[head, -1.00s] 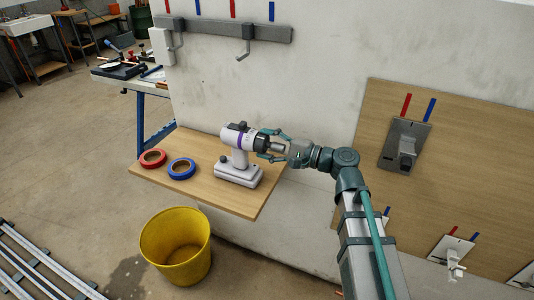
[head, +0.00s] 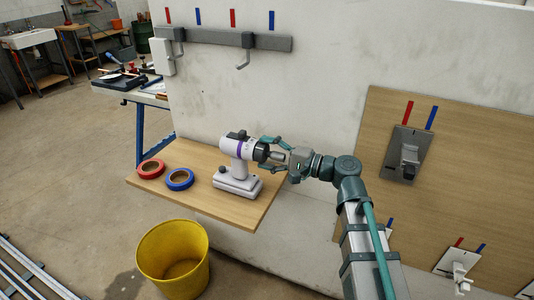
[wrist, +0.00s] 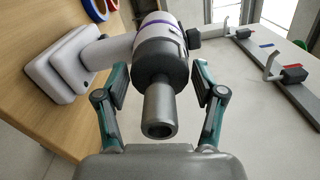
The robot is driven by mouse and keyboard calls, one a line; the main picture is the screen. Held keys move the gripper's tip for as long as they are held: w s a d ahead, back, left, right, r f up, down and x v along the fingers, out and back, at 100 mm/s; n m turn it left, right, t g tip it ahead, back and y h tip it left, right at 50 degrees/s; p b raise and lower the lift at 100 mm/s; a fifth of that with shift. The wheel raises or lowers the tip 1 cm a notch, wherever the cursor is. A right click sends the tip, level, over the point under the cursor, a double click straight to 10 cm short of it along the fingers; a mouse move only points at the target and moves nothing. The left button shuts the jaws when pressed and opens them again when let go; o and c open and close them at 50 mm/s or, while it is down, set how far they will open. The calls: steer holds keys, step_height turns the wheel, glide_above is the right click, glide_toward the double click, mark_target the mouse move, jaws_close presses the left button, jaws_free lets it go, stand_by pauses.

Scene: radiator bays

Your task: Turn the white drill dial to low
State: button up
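The white drill (head: 232,149) with a purple band stands upright on a wooden shelf, its nose pointing right. A wide black collar (head: 260,151) sits behind its grey nose; the collar also shows in the wrist view (wrist: 161,60). A small dark block (head: 237,135) is on top, and a small dark knob (head: 222,169) shows low behind the handle. I cannot read any dial setting. My gripper (head: 268,153) is in front of the nose, fingers on either side of it. In the wrist view my gripper (wrist: 160,75) looks open, with small gaps beside the collar and nose.
The wooden shelf (head: 235,212) holds a red tape roll (head: 151,168) and a blue tape roll (head: 180,179) left of the drill. A yellow bucket (head: 173,255) stands below. A wall hook rail (head: 225,40) is above; a wooden panel with fittings (head: 450,150) is right.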

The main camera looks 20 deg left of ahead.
steer(key=shift+o, duration=0.7)
steer(key=shift+d, duration=0.1)
steer(key=s+d, duration=0.1)
steer(key=d, duration=0.6)
steer(key=shift+d, duration=0.1)
